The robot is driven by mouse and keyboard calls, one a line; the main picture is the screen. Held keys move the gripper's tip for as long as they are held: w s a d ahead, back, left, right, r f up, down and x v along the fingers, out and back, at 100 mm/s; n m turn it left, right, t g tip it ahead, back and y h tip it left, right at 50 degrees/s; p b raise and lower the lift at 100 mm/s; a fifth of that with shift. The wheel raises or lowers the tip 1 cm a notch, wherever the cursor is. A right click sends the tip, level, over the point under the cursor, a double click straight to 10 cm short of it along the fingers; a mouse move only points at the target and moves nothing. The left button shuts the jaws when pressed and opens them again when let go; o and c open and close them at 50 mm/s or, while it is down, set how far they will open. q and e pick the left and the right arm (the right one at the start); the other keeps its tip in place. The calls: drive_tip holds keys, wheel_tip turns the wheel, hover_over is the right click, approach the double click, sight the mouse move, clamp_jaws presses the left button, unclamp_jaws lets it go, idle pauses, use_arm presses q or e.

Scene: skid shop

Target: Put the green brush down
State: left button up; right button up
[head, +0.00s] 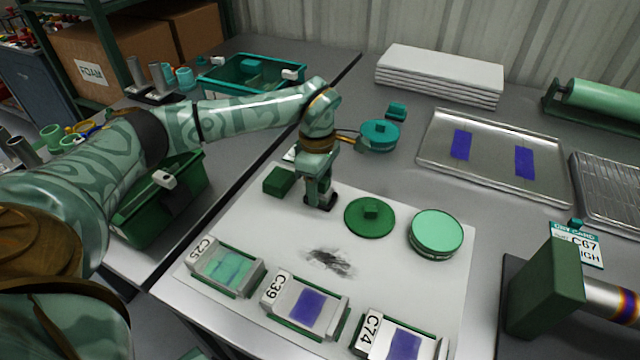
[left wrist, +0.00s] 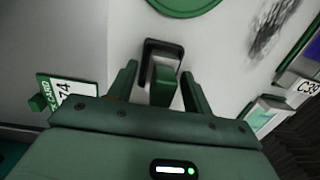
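My left gripper (head: 318,198) points down over the white sheet (head: 385,285) on the table. In the left wrist view, its two fingers (left wrist: 163,88) stand apart on either side of the green brush's handle (left wrist: 162,92), with a visible gap at each side. The brush's dark base (left wrist: 149,50) shows beyond the handle, at the sheet. In the head view, the gripper mostly hides the brush, with a dark edge low between the fingers; whether it touches the sheet fully is hard to tell. My right gripper is not in view.
A dark smudge (head: 328,261) lies in front of the gripper. A green block (head: 278,181) is left of it, a round green lid (head: 369,218) and a round tin (head: 436,232) right. Labelled trays, including C39 (head: 305,300), line the front. A metal tray (head: 490,165) stands back right.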

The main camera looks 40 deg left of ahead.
use_arm(q)
wheel_tip(320, 180, up, 4)
drive_tip(key=shift+w+a+r+p, duration=0.1)
drive_tip(key=shift+p, duration=0.8)
drive_tip(key=r+p, duration=0.1)
drive_tip(key=r, duration=0.1)
drive_tip(key=r+p, duration=0.1)
drive_tip(key=r, duration=0.2)
drive_tip(key=r+p, duration=0.1)
drive_tip(key=r, duration=0.2)
drive_tip(key=shift+a+p, duration=0.3)
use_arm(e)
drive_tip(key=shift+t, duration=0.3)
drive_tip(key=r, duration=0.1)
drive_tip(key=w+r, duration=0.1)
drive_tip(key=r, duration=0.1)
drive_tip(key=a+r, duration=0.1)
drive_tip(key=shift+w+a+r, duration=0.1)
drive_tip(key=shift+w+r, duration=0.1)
